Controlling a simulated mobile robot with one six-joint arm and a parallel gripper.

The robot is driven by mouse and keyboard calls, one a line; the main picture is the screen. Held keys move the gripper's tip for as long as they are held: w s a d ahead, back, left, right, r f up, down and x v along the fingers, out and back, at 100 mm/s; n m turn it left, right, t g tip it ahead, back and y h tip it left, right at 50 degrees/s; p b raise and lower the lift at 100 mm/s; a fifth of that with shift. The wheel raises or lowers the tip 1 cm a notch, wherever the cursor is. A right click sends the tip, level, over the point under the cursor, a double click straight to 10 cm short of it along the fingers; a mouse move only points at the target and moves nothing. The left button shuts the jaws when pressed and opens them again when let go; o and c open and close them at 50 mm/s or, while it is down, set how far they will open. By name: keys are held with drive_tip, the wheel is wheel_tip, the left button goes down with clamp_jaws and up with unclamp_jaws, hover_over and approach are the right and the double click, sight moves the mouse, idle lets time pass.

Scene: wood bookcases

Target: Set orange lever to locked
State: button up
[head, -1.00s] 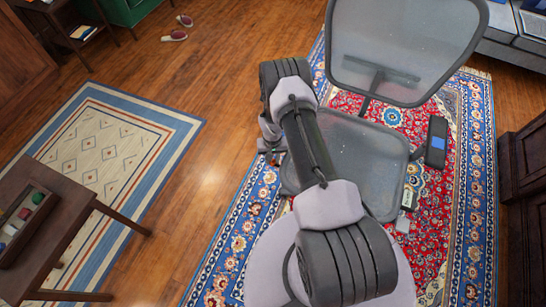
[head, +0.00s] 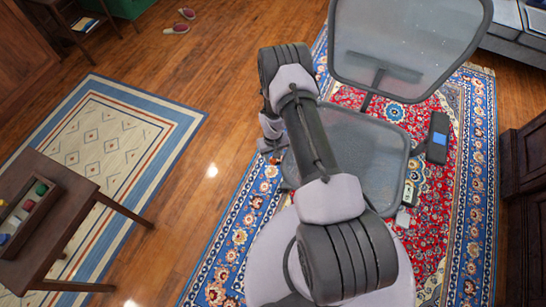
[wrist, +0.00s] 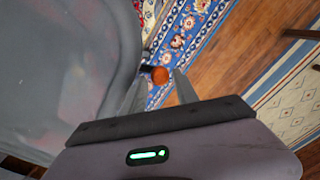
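The orange lever (wrist: 160,75) shows in the wrist view as a round orange knob on a dark stem, beside the grey seat of the office chair. My gripper (wrist: 158,79) is open, with a finger on either side of the knob as seen from the wrist. I cannot tell whether the fingertips touch it or how far beyond them it lies. In the head view the mesh office chair (head: 375,165) stands on the red and blue rug, and my arm crosses its left side. The lever cannot be made out there. No locked marking is legible.
A dark wooden table (head: 45,215) with a tray of coloured items (head: 28,218) stands at the lower left. A dark cabinet (head: 525,170) is at the right edge. The chair's black armrest (head: 437,138) sticks out right. Wooden floor between the two rugs is clear.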

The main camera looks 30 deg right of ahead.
wheel_tip(320, 180, up, 16)
drive_tip(key=p, duration=0.5)
